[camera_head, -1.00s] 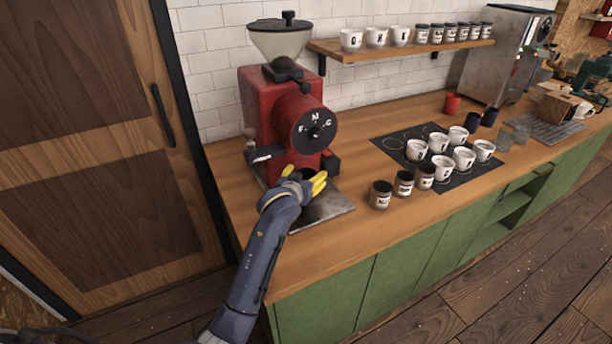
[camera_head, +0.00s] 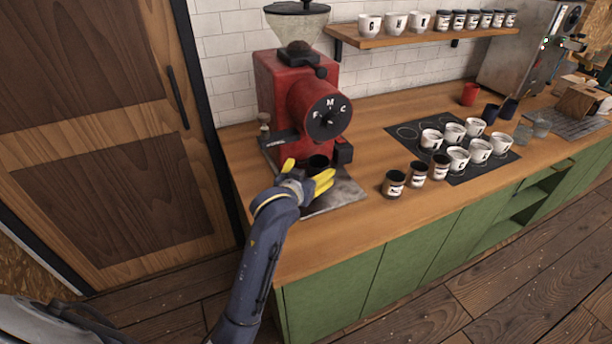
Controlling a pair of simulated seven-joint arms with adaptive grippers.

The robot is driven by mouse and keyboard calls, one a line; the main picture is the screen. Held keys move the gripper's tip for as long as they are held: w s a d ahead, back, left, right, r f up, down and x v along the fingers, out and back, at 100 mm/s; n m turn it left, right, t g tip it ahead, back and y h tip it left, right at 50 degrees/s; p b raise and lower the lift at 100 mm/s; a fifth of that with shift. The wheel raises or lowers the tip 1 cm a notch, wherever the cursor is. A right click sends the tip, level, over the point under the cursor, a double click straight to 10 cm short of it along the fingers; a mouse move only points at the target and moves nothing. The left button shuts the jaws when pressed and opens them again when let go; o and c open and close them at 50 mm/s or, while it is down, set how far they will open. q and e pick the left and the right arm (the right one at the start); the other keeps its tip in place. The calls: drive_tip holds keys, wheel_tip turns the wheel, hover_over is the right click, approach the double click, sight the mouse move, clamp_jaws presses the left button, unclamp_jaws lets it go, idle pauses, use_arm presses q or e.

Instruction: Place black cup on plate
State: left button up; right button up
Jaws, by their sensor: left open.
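A small black cup (camera_head: 318,164) stands at the front of the red grinder, at its grey metal plate (camera_head: 345,193). My left gripper (camera_head: 309,174), with yellow fingers, is open at the near side of the cup. One finger is left of the cup and the other is in front of it to the right. The cup's lower part is hidden by the gripper, so I cannot tell whether they touch or whether its base rests on the plate. My right gripper is out of view.
The red grinder (camera_head: 284,90) stands behind the cup. Three labelled dark jars (camera_head: 394,184) and a black mat (camera_head: 478,172) with several white cups are to the right.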

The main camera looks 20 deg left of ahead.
use_arm(q)
drive_tip(key=shift+v, duration=1.7)
drive_tip(key=shift+w, duration=0.1)
drive_tip(key=shift+c, duration=0.4)
idle(0.5)
